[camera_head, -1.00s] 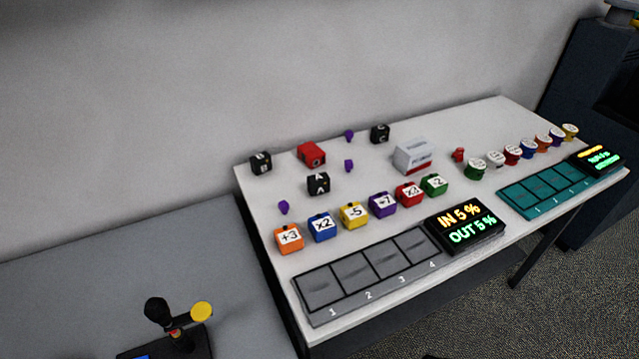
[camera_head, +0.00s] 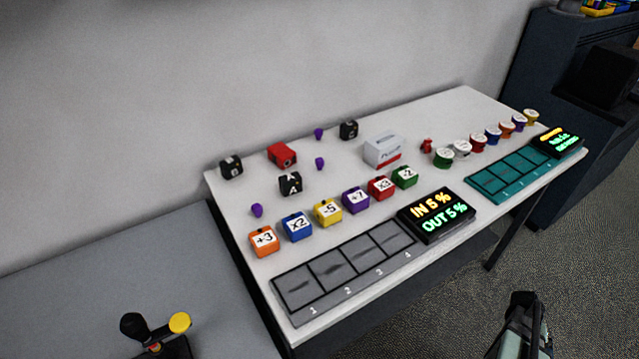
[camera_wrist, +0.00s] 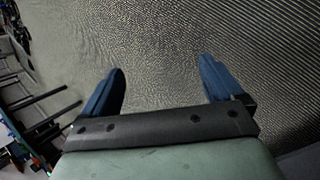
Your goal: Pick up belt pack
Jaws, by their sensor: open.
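I cannot pick out a belt pack for sure in either view. My gripper (camera_wrist: 160,72) shows in the wrist view with its two blue fingers wide apart and nothing between them. It points at bare grey carpet (camera_wrist: 165,30). In the head view, part of my arm (camera_head: 522,325) shows at the bottom right, in front of the table and apart from everything on it.
A white table (camera_head: 225,200) holds several labelled colored blocks, black cubes, a red block (camera_head: 282,154), a white box (camera_head: 383,150), small round pots, a grey slot tray (camera_head: 345,272) and a teal tray (camera_head: 515,172). A yellow-knobbed device (camera_head: 180,323) stands at lower left.

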